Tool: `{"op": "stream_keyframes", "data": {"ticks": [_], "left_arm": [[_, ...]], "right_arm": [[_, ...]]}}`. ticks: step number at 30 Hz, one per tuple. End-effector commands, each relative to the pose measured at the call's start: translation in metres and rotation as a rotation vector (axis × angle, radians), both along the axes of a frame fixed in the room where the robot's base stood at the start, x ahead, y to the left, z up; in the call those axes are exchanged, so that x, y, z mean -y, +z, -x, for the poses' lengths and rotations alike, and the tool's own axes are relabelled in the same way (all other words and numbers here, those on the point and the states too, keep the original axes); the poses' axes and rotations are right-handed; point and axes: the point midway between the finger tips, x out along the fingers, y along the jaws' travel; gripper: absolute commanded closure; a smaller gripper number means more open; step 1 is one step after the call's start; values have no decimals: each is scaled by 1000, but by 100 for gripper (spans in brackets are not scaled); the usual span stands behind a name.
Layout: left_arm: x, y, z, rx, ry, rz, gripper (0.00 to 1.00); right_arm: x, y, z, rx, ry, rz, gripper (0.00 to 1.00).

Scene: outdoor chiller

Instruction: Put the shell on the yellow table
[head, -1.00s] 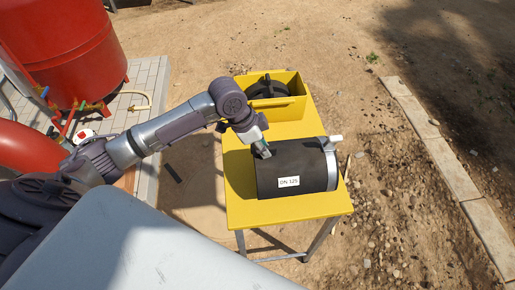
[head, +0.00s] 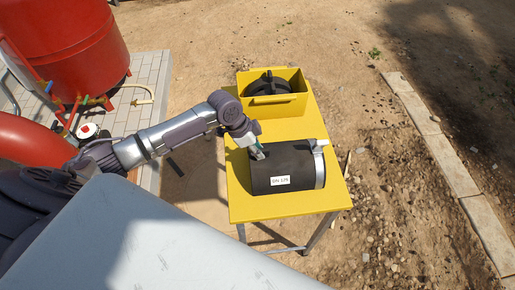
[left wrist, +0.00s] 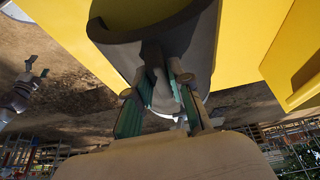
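The shell (head: 285,165) is a dark half-cylinder with a white label, a silver band and a pale fitting at its right end. It is over the front half of the yellow table (head: 270,210); I cannot tell if it touches the top. My left gripper (head: 258,153) is at its left end. In the left wrist view, the fingers (left wrist: 160,82) are closed around a dark part at the edge of the shell (left wrist: 195,35). My right gripper (left wrist: 37,67) shows small at the left of the left wrist view, fingers apart and empty.
A yellow box (head: 302,103) with a dark round item (head: 268,86) stands at the table's back. A red tank (head: 65,45) is at the upper left. A strip of tabletop is clear in front of the shell. Bare ground lies to the right.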

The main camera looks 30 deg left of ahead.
Motion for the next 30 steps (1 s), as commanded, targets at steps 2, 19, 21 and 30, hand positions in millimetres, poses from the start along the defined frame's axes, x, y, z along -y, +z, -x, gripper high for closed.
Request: {"op": "stream_keyframes", "data": {"ticks": [2,19,21,30], "left_arm": [[0,0,0,0,0,0,62],[-10,28,5,4,-2,-1,59],[-16,42,8,5,-1,-2,59],[-35,96,20,3,0,-2,59]], "right_arm": [[-1,0,-2,2,0,0,17],[-4,-6,-3,5,-1,-5,17],[-4,-9,-3,5,-1,-5,17],[-4,-18,-3,5,-2,-5,17]]}}
